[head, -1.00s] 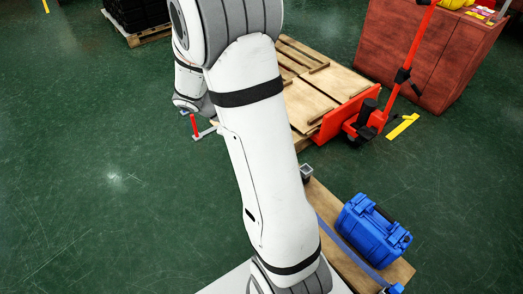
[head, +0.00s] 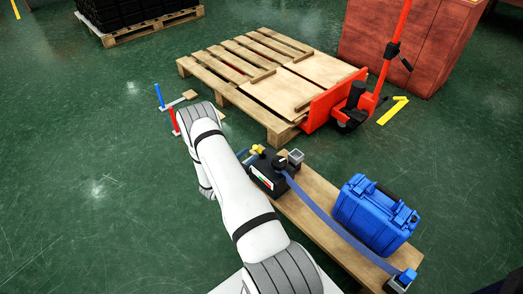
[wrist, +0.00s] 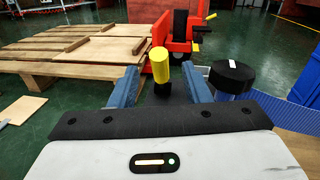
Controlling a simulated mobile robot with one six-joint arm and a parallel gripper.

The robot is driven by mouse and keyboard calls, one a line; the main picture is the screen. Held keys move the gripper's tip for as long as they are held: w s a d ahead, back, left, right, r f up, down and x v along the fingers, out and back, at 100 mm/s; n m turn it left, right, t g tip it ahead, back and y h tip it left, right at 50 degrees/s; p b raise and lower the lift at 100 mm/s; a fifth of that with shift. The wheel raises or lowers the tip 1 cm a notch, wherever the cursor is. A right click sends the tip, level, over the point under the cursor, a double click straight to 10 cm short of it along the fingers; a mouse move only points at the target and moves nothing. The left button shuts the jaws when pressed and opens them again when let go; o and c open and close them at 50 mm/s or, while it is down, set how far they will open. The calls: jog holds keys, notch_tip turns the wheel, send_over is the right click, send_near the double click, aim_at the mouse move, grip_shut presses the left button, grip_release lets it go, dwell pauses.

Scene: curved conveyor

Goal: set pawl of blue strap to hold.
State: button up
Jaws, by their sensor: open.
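The blue strap (head: 325,222) runs along a wooden board from a black ratchet unit (head: 265,176) to a blue end fitting (head: 407,277). A yellow-tipped lever, likely the pawl (head: 258,150), stands on the unit's far left side. In the wrist view the yellow tip (wrist: 160,65) stands upright between the blue fingers of my gripper (wrist: 160,76). The fingers are open, with a gap on either side of it. A black round knob with a white mark (wrist: 231,75) is right of the right finger. The strap also shows at right (wrist: 285,112). My arm hides most of the gripper in the head view.
A blue case (head: 375,215) stands on the board (head: 310,222) beside the strap. A wooden pallet (head: 225,72) and red pallet jack (head: 345,100) stand behind. Red (head: 174,120) and blue (head: 160,96) posts are left of my arm. The left floor is clear.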

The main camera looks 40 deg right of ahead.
aim_at(257, 149)
jog(key=x, duration=0.2)
jog(key=b+x, duration=0.1)
jog(key=x, duration=0.1)
jog(key=f+x, duration=0.1)
jog(key=x, duration=0.1)
jog(key=shift+w+d+b, duration=0.1)
jog(key=shift+b, duration=0.3)
jog(key=shift+x, duration=0.8)
jog(key=shift+r, duration=0.1)
jog(key=shift+c, duration=0.3)
grip_shut()
